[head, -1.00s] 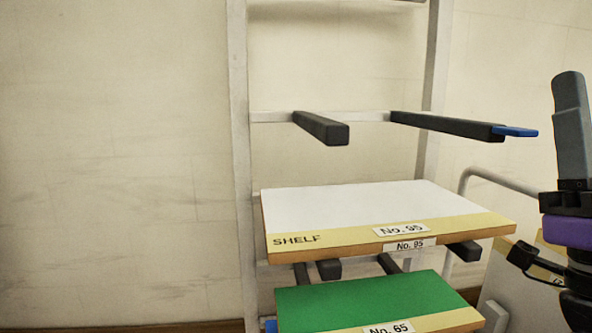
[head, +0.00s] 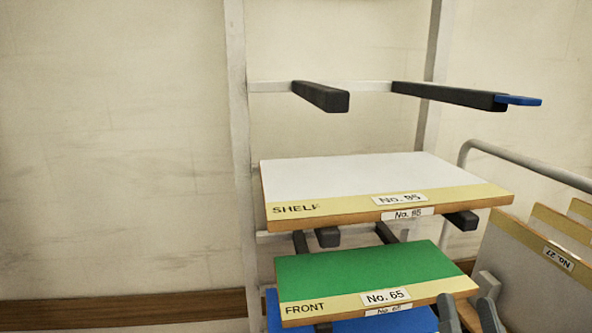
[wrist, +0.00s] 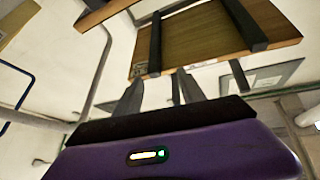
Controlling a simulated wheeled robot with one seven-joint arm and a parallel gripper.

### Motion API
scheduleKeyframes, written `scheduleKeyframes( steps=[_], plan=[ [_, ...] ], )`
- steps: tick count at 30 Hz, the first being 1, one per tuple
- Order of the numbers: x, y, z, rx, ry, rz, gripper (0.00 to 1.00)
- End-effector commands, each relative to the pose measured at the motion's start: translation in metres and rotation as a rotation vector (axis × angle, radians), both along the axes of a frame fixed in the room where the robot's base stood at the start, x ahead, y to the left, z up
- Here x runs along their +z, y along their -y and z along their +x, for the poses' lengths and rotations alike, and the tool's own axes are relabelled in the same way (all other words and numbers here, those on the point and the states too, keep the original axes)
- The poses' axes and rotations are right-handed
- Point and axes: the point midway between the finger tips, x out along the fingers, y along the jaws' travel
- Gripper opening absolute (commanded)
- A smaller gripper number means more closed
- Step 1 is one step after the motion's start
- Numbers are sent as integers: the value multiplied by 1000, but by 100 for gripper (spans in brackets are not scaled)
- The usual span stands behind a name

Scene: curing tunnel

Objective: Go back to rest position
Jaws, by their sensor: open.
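My gripper (head: 468,310) shows only as grey finger parts at the bottom edge of the head view, in front of the lower right of the rack. In the wrist view my gripper (wrist: 157,82) has two dark fingers standing apart, with nothing between them. A wooden board underside (wrist: 195,45) crossed by dark bars is above the fingers in the wrist view.
A blue board (head: 390,326) is under the green one. The upper black rack arms (head: 322,97) are empty; one has a blue tip (head: 518,100). The left wall side is clear.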

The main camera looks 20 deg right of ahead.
Motion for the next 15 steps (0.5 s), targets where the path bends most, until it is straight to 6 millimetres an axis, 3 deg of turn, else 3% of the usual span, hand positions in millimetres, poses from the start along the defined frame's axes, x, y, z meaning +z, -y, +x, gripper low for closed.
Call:
scheduleKeyframes(
  steps=[1, 3, 9, 15],
  plan=[
    [-23, -15, -5, 28, -65, 17, 47],
    [-51, -32, -14, 62, -149, 28, 47],
    [-122, -80, -56, 182, -397, 30, 47],
    [-170, -112, -105, 299, -600, -3, 47]
  ],
)
